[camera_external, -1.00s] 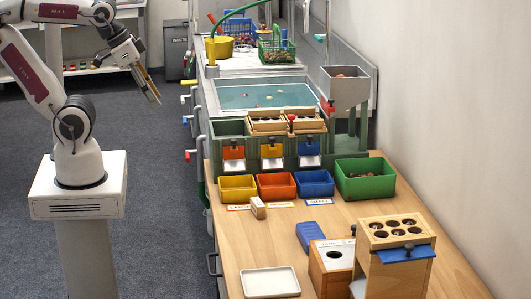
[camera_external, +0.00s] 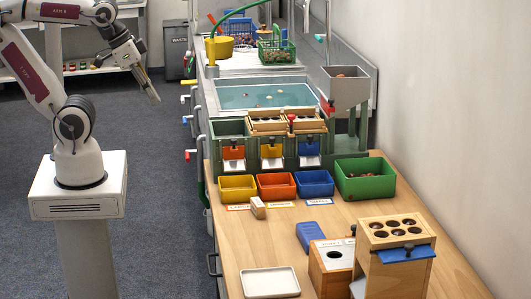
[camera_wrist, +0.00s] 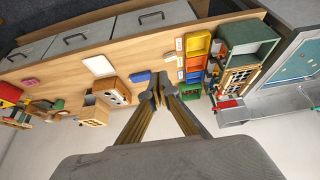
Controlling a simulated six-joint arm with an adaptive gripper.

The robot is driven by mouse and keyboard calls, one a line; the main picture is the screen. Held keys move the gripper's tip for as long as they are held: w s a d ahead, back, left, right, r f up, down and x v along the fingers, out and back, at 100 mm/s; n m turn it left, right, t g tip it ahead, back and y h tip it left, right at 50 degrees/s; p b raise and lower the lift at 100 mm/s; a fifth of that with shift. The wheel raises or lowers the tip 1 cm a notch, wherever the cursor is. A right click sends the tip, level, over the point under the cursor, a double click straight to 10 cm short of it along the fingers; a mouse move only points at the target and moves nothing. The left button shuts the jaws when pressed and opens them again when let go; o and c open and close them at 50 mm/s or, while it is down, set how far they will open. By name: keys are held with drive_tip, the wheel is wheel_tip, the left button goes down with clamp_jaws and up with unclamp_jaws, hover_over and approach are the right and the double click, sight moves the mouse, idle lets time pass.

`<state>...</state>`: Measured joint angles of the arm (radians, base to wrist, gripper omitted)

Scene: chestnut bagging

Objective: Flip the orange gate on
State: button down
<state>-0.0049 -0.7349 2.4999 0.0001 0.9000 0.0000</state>
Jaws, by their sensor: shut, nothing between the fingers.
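The orange gate (camera_external: 234,153) is the left one of three coloured gates on the front of the green sorting stand (camera_external: 228,128). A yellow gate (camera_external: 271,151) and a blue gate (camera_external: 308,148) sit to its right. White chutes show below the gates. My gripper (camera_external: 155,99) hangs in free air over the floor, well to the left of the stand and touching nothing. Its fingers are shut and empty. In the wrist view my gripper (camera_wrist: 158,93) points down toward the bench, and I cannot make out the orange gate there.
Yellow (camera_external: 238,188), orange (camera_external: 276,186) and blue (camera_external: 314,183) bins stand below the gates, with a green bin (camera_external: 365,178) to the right. Red-handled and blue-handled levers stick out from the bench's left side. A wooden box with holes (camera_external: 397,270) stands at front right.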

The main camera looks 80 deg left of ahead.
drive_tip(key=w+a+f+m+g+y, duration=0.2)
drive_tip(key=w+a+f+m, duration=0.5)
drive_tip(key=w+m, duration=0.3)
drive_tip(key=w+a+f+m+g+y, duration=0.2)
drive_tip(key=w+a+f+m, duration=0.5)
drive_tip(key=w, duration=0.5)
drive_tip(key=shift+w+a+f+m+g+y, duration=0.3)
drive_tip(key=shift+a+f+m, duration=0.05)
drive_tip(key=shift+f+m, duration=1.05)
